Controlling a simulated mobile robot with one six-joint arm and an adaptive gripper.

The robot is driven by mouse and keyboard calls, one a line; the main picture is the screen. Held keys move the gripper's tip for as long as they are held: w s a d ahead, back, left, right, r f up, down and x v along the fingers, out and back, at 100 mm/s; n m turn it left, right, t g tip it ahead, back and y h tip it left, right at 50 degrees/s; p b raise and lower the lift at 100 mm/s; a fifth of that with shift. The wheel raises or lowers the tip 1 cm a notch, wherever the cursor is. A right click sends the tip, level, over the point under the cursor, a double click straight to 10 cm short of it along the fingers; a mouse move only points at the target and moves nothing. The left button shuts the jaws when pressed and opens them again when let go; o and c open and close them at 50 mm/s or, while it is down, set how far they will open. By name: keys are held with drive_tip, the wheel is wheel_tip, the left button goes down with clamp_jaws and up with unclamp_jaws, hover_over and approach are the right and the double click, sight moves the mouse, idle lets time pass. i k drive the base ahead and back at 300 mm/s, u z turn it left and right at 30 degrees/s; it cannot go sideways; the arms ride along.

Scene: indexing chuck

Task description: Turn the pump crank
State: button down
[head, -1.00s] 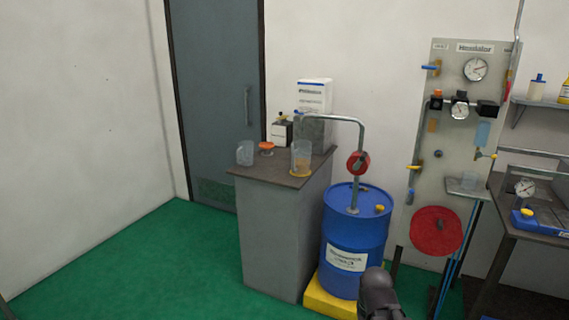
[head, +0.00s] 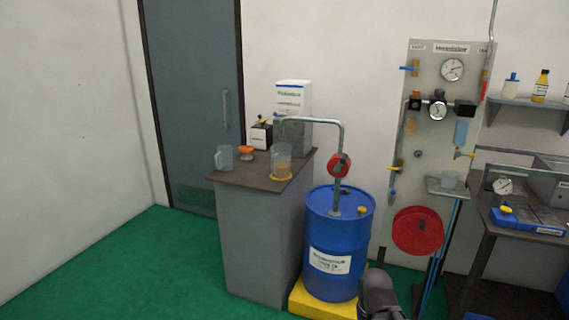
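A blue drum (head: 337,239) with a white label stands on a yellow base (head: 323,303). A grey pipe (head: 342,133) rises from its top and bends left over the cabinet. A red round pump part (head: 339,165) sits on the upright pipe above the drum; I cannot make out the crank handle on it. A clear jug (head: 281,162) with amber contents at its bottom stands under the pipe's outlet. A dark, rounded piece, likely part of my own arm, shows at the bottom edge before the drum. My gripper's fingers are not in view.
The grey cabinet (head: 258,235) also holds a second jug (head: 224,158), an orange-topped item (head: 246,153) and boxes. Right of the drum are a gauge panel (head: 435,135), a red reel (head: 418,230) and a workbench (head: 520,233). Green floor (head: 130,265) is free at left.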

sight(337, 169)
drive_tip(key=i, duration=0.85)
drive_tip(key=u, duration=0.05)
